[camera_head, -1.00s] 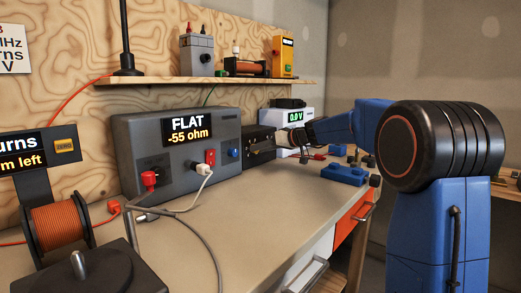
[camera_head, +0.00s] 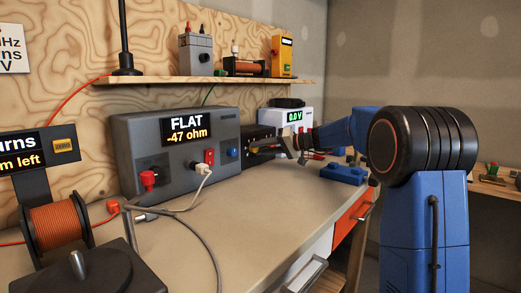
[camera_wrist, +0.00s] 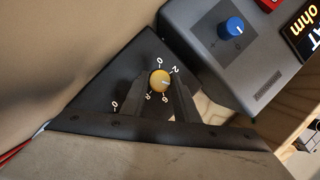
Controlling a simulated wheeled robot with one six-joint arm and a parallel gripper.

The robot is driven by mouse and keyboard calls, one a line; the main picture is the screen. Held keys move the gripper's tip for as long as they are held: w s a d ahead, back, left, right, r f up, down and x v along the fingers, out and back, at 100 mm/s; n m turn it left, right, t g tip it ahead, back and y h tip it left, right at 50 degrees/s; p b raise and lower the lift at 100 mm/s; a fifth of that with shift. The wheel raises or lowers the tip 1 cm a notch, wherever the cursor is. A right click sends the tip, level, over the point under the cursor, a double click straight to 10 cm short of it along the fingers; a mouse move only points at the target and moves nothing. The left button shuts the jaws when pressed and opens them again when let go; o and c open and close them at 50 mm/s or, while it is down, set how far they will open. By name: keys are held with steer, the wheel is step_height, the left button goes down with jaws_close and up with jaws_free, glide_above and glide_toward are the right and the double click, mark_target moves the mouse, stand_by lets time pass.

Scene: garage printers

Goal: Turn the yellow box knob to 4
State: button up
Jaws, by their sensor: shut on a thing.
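The yellow knob (camera_wrist: 159,79) sits on the sloped face of a black box (camera_wrist: 100,95), with white marks around it. A 0 is above it, a 2 at the upper right, and marks below; one is hidden on the right by a finger. A pale pointer on the knob seems to face right; its exact setting is unclear. My gripper (camera_wrist: 161,88) has a dark finger on each side of the knob and is shut on it. In the head view my gripper (camera_head: 270,147) is at the front of the black box (camera_head: 258,133), and the knob is hard to make out.
A grey meter (camera_head: 130,135) reading FLAT, -47 ohm stands left of the black box; its blue knob (camera_wrist: 231,28) shows close by. A white 0.0 V instrument (camera_head: 301,125) is behind. A blue object (camera_head: 343,174) lies right. The front bench top (camera_head: 250,205) is mostly clear.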

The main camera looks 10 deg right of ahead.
stand_by(0.3)
steer(key=o, duration=1.1)
steer(key=shift+c, duration=0.2)
steer(key=shift+d, duration=0.1)
steer(key=v, duration=1.7)
steer(key=shift+d, duration=0.15)
